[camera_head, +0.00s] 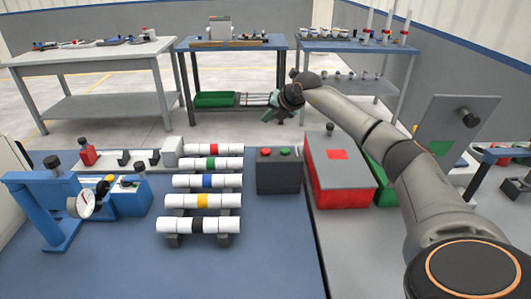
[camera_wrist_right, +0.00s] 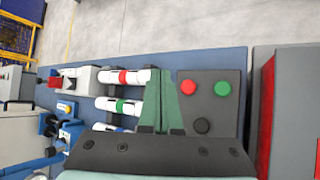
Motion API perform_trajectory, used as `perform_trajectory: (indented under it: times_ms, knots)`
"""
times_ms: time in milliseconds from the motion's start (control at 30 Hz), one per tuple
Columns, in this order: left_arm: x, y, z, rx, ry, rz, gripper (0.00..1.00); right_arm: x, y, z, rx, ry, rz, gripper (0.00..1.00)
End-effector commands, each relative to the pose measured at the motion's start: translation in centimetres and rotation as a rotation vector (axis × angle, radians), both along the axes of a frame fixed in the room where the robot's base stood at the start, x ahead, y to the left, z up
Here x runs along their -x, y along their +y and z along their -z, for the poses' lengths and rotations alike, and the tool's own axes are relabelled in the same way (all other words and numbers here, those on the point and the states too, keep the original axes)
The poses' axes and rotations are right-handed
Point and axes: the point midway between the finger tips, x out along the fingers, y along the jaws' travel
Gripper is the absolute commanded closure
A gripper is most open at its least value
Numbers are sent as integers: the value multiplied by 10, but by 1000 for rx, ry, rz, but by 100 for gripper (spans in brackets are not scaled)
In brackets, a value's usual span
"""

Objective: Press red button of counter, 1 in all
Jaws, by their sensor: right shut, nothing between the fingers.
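The counter is a dark grey box (camera_head: 278,172) on the blue table in the head view, with a red button (camera_head: 265,152) and a green button (camera_head: 284,151) on top. My right gripper (camera_head: 268,115) is shut and empty, raised near the counter. Its fingers (camera_wrist_right: 161,80) appear just left of the red button in the wrist view, apart from it. My left gripper is not in view.
White pipes with coloured bands (camera_head: 202,201) lie in a row left of the counter. A red box with a grey lid (camera_head: 340,180) stands to its right. A blue device with a gauge (camera_head: 80,204) stands at the left. The table in front of the counter is clear.

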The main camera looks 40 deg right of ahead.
Motion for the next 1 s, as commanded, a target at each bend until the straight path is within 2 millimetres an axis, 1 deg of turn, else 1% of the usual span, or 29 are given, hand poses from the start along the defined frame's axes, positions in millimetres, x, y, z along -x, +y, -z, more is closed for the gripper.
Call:
perform_trajectory:
  times_ms: [167, 333, 467, 567, 667, 767, 867, 1000]
  knots:
    - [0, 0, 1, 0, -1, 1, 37, 0, 0, 2, 0, 0, 0, 100]
    - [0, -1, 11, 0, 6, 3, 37, 0, 0, 13, -1, 1, -1, 100]
    - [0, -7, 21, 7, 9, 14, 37, 0, 0, 28, 0, 1, 0, 100]
    - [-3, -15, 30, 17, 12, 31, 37, 0, 0, 42, 0, 0, 0, 100]
    - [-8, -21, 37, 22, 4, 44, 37, 0, 0, 58, -1, 0, 1, 100]
    - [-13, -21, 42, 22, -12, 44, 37, 0, 0, 71, 0, 1, 1, 100]
    - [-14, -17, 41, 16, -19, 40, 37, 0, 0, 80, 0, 3, 0, 100]
    - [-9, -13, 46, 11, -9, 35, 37, 0, 0, 88, 0, 0, 0, 100]
